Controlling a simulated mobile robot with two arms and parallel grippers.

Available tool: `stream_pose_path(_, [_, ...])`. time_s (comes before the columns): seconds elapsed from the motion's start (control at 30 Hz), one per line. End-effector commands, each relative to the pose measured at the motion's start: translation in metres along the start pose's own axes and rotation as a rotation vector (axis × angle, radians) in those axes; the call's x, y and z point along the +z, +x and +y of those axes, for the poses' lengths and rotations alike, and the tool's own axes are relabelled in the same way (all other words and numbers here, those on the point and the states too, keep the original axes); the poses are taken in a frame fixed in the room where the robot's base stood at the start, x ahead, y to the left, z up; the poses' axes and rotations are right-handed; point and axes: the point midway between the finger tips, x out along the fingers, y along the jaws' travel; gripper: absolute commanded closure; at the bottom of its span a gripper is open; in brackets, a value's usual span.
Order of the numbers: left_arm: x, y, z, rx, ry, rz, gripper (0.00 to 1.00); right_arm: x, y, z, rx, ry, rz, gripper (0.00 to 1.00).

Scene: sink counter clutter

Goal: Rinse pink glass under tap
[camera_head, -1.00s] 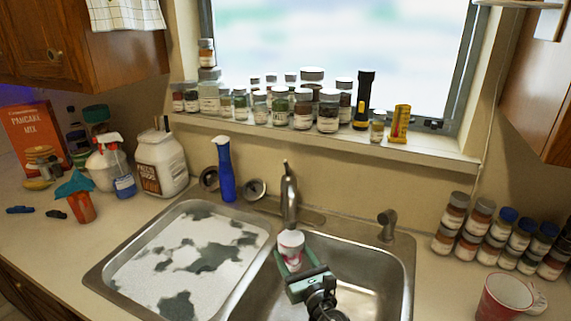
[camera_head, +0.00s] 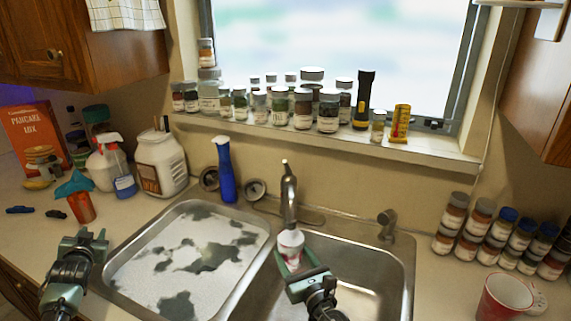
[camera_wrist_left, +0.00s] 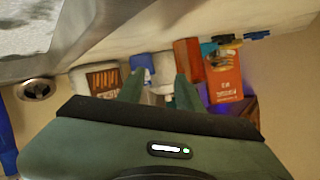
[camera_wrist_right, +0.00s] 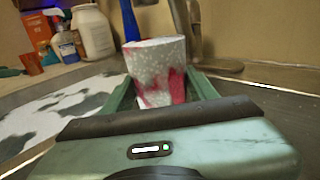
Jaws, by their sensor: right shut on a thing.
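The pink glass (camera_head: 291,241) is a white and pink tumbler under the spout of the tap (camera_head: 289,195), over the right sink basin. In the right wrist view the glass (camera_wrist_right: 158,72) stands between the fingers, its pink patches low on its side. My right gripper (camera_head: 290,265) is shut on it. The tap's lower part (camera_wrist_right: 196,30) shows just behind the glass. Water from the spout cannot be made out. My left gripper (camera_head: 88,238) is empty and open over the counter left of the sink; its parted fingers (camera_wrist_left: 160,85) show in the left wrist view.
The left basin (camera_head: 205,262) is filled with whitish, patchy suds or water. Spice jars (camera_head: 485,232) and a red mug (camera_head: 503,297) stand at right.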

Motion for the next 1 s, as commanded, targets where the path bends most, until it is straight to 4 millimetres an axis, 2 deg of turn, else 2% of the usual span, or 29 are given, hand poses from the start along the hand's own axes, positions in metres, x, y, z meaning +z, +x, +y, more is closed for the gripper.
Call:
stream_pose_path(0.03, [-0.018, -0.001, 0.026, 0.035, -0.017, 0.006, 0.64, 0.001, 0.0, 0.0, 0.0, 0.0, -0.002, 1.0])
stream_pose_path(0.1, [-0.037, -0.004, 0.059, 0.082, -0.035, 0.004, 0.64, 0.001, 0.0, 0.0, 0.0, 0.0, -0.002, 1.0])
stream_pose_path(0.27, [-0.086, -0.019, 0.131, 0.19, -0.063, 0.007, 0.64, 0.001, 0.0, 0.0, 0.0, 0.0, -0.002, 1.0])
stream_pose_path(0.47, [-0.15, -0.052, 0.214, 0.326, -0.078, 0.018, 0.64, 0.001, 0.0, 0.0, 0.0, 0.0, -0.002, 1.0])
stream_pose_path(0.67, [-0.213, -0.101, 0.289, 0.461, -0.07, 0.035, 0.64, 0.001, 0.0, 0.0, 0.0, 0.0, -0.002, 1.0])
stream_pose_path(0.8, [-0.255, -0.143, 0.335, 0.553, -0.051, 0.052, 0.64, 0.001, 0.0, 0.0, 0.0, 0.0, -0.002, 1.0])
stream_pose_path(1.0, [-0.297, -0.199, 0.381, 0.652, -0.014, 0.073, 0.64, 0.001, 0.0, 0.0, 0.0, 0.0, -0.002, 1.0])
